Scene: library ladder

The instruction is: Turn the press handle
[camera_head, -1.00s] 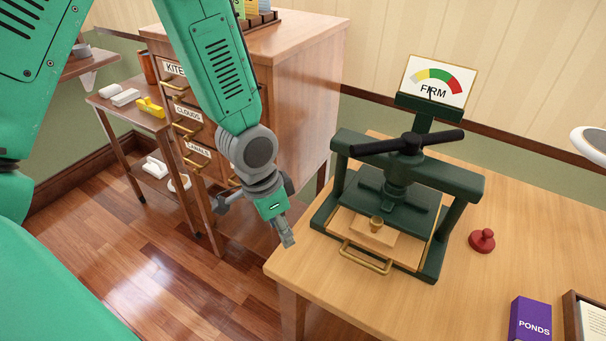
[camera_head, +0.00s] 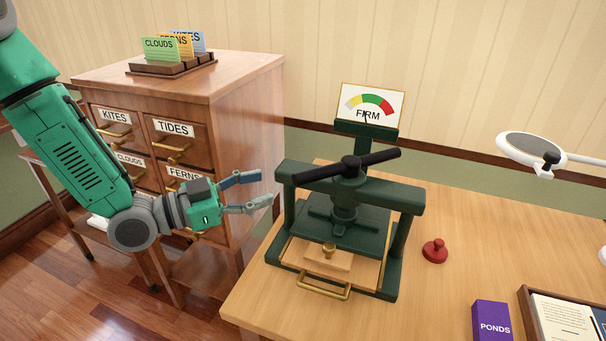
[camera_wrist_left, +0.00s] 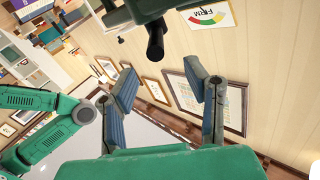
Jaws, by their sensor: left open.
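The dark green press (camera_head: 344,225) stands on the wooden table. Its black bar handle (camera_head: 347,165) lies across the top, its left end lower and nearer. A gauge card (camera_head: 371,106) reading FIRM stands behind it. My left gripper (camera_head: 265,188) is open and empty, left of the press and apart from the handle, fingers pointing right. In the left wrist view, the open fingers (camera_wrist_left: 168,90) show with the handle's dark end (camera_wrist_left: 155,42) beyond and between them. A wooden block with a brass knob (camera_head: 328,250) sits on the press's tray. The right gripper is not seen.
A wooden drawer cabinet (camera_head: 232,110) stands behind my left arm. On the table are a red knobbed stamp (camera_head: 435,251), a purple PONDS box (camera_head: 491,322) and a tray with papers (camera_head: 560,318). A white lamp (camera_head: 531,150) reaches in at right.

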